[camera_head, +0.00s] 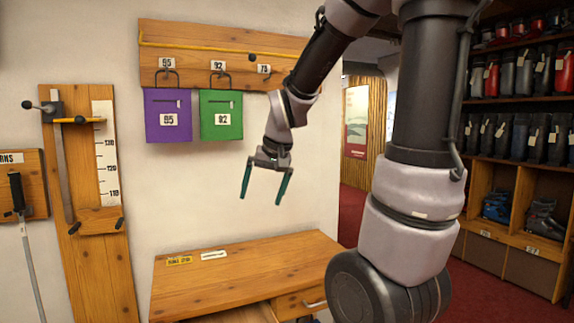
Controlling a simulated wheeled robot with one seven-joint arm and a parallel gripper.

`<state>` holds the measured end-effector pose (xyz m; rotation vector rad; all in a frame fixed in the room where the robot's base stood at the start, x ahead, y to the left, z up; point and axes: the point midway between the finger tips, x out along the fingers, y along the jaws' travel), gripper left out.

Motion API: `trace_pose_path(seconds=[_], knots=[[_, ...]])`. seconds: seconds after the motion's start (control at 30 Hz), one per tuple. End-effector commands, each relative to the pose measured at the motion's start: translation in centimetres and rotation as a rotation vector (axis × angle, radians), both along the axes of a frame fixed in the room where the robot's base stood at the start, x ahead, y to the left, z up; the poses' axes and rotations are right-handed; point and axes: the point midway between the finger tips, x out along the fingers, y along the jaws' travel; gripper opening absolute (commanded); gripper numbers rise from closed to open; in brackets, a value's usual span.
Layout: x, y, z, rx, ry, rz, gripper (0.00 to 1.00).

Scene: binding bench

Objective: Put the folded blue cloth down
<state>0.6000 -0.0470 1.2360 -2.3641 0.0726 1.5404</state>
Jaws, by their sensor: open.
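My gripper (262,200) hangs in the air above the wooden bench, in front of the white wall. Its two dark green fingers point down and are spread apart, with nothing between them. No folded blue cloth shows in this view. The wooden bench (235,277) has a bare top apart from a yellow label (179,261) and a white label (214,255) near its back left.
A purple pouch (168,132) and a green pouch (221,131) hang from a wooden wall rack (200,44), left of my gripper. A wooden measuring board (92,175) stands at left. Shelves of boots (515,140) are at right beyond my arm.

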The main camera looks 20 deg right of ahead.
Motion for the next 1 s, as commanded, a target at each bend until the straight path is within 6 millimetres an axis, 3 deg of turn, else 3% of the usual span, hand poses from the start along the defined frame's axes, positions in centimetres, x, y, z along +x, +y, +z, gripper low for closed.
trace_pose_path(seconds=[0.03,0.2,0.4,0.6,1.0], knots=[[-1.6,-0.3,2.0,0.013,-0.032,-0.013,1.0],[-7.1,-0.9,6.3,0.053,-0.101,-0.049,1.0],[-11.7,-1.1,8.6,0.082,-0.153,-0.074,1.0],[-13.2,-1.1,9.1,0.092,-0.166,-0.081,1.0],[-13.1,-1.1,9.1,0.092,-0.166,-0.08,1.0]])
